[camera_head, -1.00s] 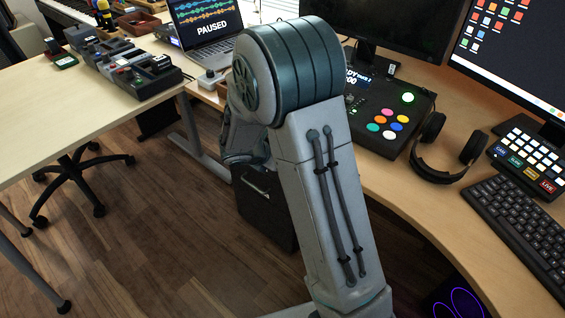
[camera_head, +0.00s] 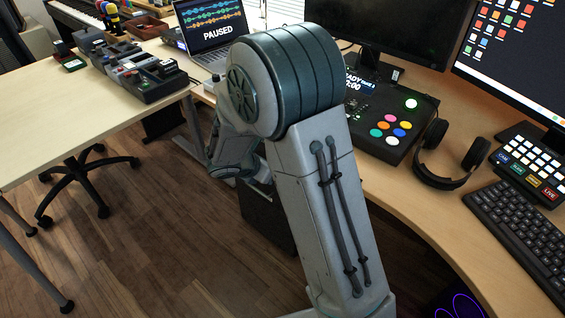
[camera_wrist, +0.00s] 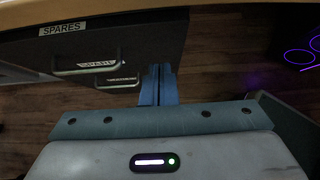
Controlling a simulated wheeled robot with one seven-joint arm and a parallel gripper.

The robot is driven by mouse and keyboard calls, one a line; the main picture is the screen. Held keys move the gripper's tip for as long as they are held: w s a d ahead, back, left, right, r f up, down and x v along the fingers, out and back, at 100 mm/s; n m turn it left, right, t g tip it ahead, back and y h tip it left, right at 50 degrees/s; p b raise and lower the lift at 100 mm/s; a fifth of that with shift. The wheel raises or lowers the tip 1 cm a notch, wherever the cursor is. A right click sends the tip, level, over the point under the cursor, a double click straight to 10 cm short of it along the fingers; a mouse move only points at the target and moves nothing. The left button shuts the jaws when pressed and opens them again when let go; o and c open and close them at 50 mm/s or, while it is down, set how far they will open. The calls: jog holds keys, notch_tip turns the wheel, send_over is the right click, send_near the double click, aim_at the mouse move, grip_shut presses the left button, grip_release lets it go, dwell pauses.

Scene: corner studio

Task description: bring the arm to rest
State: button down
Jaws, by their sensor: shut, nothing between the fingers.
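My gripper (camera_wrist: 158,84) shows in the wrist view with its two blue fingers together and nothing between them. It points toward a dark drawer unit (camera_wrist: 120,45) with metal handles and a label reading SPARES, under the desk edge. I cannot tell the exact gap between the fingertips and the drawers. In the head view my arm (camera_head: 285,85) rises in front of the desk and bends down on its far side. My gripper is hidden there behind the arm.
The curved desk (camera_head: 400,190) holds a button console (camera_head: 385,125), headphones (camera_head: 450,155), a keyboard (camera_head: 525,230) and a laptop (camera_head: 210,25). A light table (camera_head: 60,115) with devices stands left. An office chair (camera_head: 75,180) is under it. Wooden floor (camera_head: 150,240) lies open between.

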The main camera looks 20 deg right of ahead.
jog(key=p+v, duration=0.2)
jog(key=v, duration=0.7)
jog(key=s+d+r+m+y+p, duration=0.2)
jog(key=s+r+m+p, duration=0.4)
jog(key=r+m, duration=0.2)
jog(key=s+d+r+m+g+y+p, duration=0.1)
jog(key=s+d+r+m+y+p, duration=0.2)
jog(key=s+r+m+p, duration=0.4)
jog(key=s+d+r+m+g+y+p, duration=0.1)
jog(key=s+d+r+m+y+p, duration=0.1)
jog(key=s+r+m+p, duration=0.4)
notch_tip(320, 180, up, 9)
jog(key=m+p, duration=0.1)
jog(key=m, duration=0.3)
jog(key=shift+s+d, duration=0.15)
jog(key=shift+s, duration=0.1)
jog(key=shift+r, duration=0.1)
